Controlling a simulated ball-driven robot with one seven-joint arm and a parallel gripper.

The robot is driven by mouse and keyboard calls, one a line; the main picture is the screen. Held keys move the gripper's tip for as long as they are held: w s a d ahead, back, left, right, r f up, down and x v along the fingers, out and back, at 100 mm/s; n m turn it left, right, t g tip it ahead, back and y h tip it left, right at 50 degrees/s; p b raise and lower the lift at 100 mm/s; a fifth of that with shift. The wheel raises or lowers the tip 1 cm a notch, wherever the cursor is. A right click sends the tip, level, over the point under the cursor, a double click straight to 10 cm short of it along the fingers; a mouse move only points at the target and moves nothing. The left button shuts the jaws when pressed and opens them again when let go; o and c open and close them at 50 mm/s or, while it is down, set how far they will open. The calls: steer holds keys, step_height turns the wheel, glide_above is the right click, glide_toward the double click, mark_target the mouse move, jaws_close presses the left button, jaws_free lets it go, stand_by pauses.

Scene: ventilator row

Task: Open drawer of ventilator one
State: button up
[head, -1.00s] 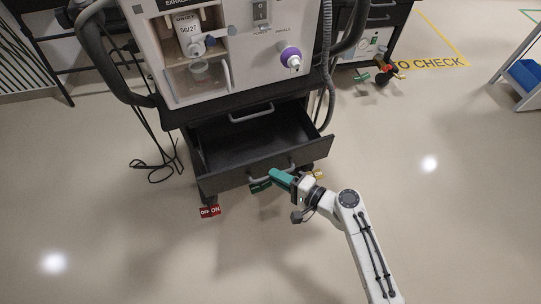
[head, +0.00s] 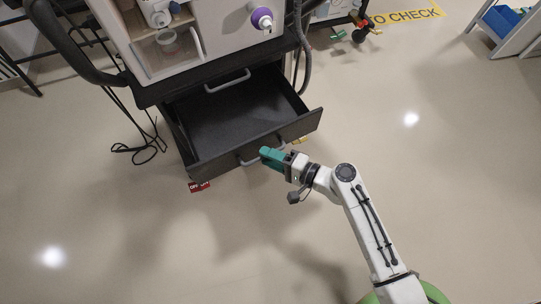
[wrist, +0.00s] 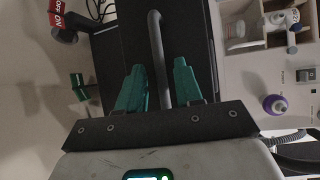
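The ventilator (head: 215,40) stands at the upper left in the head view. Its bottom black drawer (head: 220,160) is pulled well out, with an empty inside showing. A grey bar handle (head: 247,160) runs along the drawer front. My gripper (head: 268,155), with teal fingers, is at this handle. In the wrist view, the fingers of my gripper (wrist: 160,85) are apart, and the handle (wrist: 156,40) runs between them. A small gap shows beside the left finger; contact with the right one is unclear.
A second grey handle (head: 228,81) is on the cart above the drawer. A red tag (head: 199,186) is near the drawer's left corner. Black cables (head: 140,150) hang at the left. A blue bin (head: 500,20) is at the far right. The floor around my arm is clear.

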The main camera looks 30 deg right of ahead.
steer(key=p+v, duration=0.1)
steer(key=v, duration=0.9)
steer(key=shift+s+d+r, duration=0.1)
steer(key=shift+s+d, duration=0.05)
steer(key=shift+s, duration=0.2)
stand_by(0.4)
